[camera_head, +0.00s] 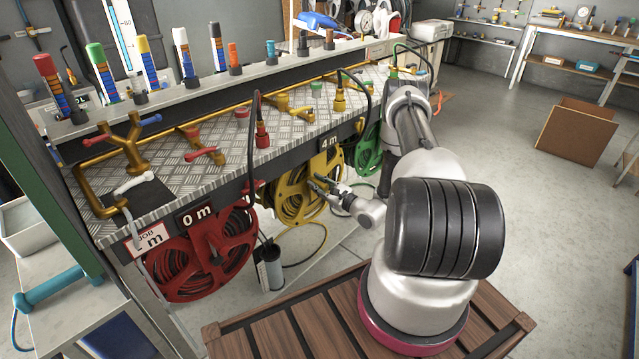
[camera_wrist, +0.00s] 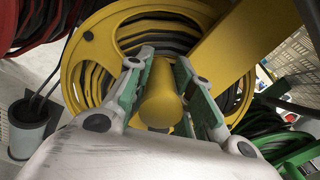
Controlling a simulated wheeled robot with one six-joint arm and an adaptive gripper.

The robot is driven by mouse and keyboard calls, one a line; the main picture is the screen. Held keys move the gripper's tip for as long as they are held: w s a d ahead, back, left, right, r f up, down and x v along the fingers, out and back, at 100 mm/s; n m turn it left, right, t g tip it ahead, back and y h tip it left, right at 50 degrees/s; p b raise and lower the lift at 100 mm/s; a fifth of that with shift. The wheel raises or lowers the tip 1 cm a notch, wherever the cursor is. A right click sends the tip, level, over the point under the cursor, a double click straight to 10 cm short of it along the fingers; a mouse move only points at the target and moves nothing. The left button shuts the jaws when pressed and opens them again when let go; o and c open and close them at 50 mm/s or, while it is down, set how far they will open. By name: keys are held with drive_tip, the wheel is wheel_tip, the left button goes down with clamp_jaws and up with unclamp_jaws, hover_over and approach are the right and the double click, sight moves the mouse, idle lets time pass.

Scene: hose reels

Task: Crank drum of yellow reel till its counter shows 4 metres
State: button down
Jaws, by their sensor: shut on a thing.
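My gripper (camera_head: 318,184) is at the front of the yellow reel. In the wrist view the yellow reel (camera_wrist: 85,75) fills the middle, and a round yellow crank knob (camera_wrist: 160,100) sits between the two fingers of my gripper (camera_wrist: 162,75). The gripper is shut on this knob. The rest of the crank is mostly hidden behind the knob and fingers.
A red reel (camera_head: 205,255) with a counter (camera_head: 196,216) reading "0 m" hangs to the left, by a partly hidden "JOB" sign. A green reel (camera_head: 366,152) hangs to the right.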

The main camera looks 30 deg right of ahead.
drive_tip(key=shift+s+a+f, duration=0.25)
drive_tip(key=shift+a+f, duration=0.1)
drive_tip(key=shift+a, duration=0.15)
drive_tip(key=c, duration=1.2)
unclamp_jaws()
drive_tip(key=shift+r, duration=0.1)
drive_tip(key=shift+w+d, duration=0.1)
drive_tip(key=shift+d, duration=0.1)
drive_tip(key=v, duration=1.2)
drive_tip(key=shift+r, duration=0.1)
